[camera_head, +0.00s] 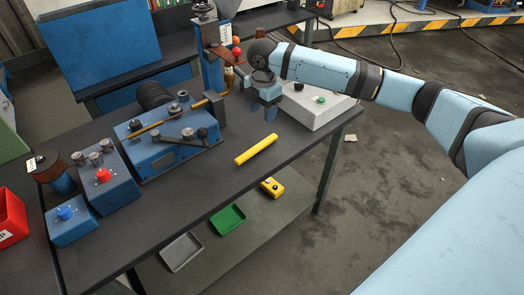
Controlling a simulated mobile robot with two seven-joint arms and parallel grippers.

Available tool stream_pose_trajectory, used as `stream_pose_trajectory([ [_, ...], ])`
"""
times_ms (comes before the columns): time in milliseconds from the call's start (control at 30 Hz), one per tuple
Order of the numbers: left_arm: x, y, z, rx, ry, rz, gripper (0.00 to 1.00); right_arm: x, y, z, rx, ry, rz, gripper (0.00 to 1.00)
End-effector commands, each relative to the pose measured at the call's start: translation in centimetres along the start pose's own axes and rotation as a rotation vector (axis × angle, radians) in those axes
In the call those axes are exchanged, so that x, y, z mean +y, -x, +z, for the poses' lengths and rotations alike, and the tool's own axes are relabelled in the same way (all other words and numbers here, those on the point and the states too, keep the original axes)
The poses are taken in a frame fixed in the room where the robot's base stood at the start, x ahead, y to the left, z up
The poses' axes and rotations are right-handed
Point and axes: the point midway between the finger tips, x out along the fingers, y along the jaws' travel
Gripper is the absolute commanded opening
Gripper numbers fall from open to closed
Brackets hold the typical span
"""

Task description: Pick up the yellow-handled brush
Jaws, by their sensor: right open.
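A plain yellow rod (256,150), which looks like the yellow-handled brush, lies on the dark table near its front edge. It lies slanted, its right end farther back; I cannot make out any bristles. My right arm reaches in from the right. My right gripper (264,110) points down above the table, behind the rod and a little to its right. It is open, with nothing seen between its fingers, and is apart from the rod. My left gripper is not in view.
A blue machine (170,145) with a long rod stands left of the yellow rod. A grey box (318,108) with buttons is close right of my gripper. Blue control boxes (103,185) stand at left. A lower shelf holds a green tray (227,219). The table's front is clear.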

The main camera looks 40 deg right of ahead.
Motion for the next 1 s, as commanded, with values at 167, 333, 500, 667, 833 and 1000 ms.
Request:
stream_pose_trajectory([
  [167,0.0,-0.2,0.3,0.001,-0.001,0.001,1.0,-0.1,-2.8,0.2,-0.003,0.001,-0.008,0.53],
  [333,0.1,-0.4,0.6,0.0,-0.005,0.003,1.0,-0.1,-6.1,0.1,-0.002,0.0,-0.006,0.53],
  [500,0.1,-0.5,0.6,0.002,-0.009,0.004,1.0,-0.1,-8.0,0.1,-0.002,0.001,-0.004,0.53],
  [667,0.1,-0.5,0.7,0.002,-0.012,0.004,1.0,-0.1,-8.7,0.0,-0.001,0.001,-0.003,0.53],
  [833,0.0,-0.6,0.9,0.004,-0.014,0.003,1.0,-0.3,-10.9,-0.4,-0.001,0.001,-0.005,0.53],
  [1000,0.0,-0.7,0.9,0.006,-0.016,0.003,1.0,-0.3,-13.2,-0.4,-0.003,0.0,-0.003,0.53],
])
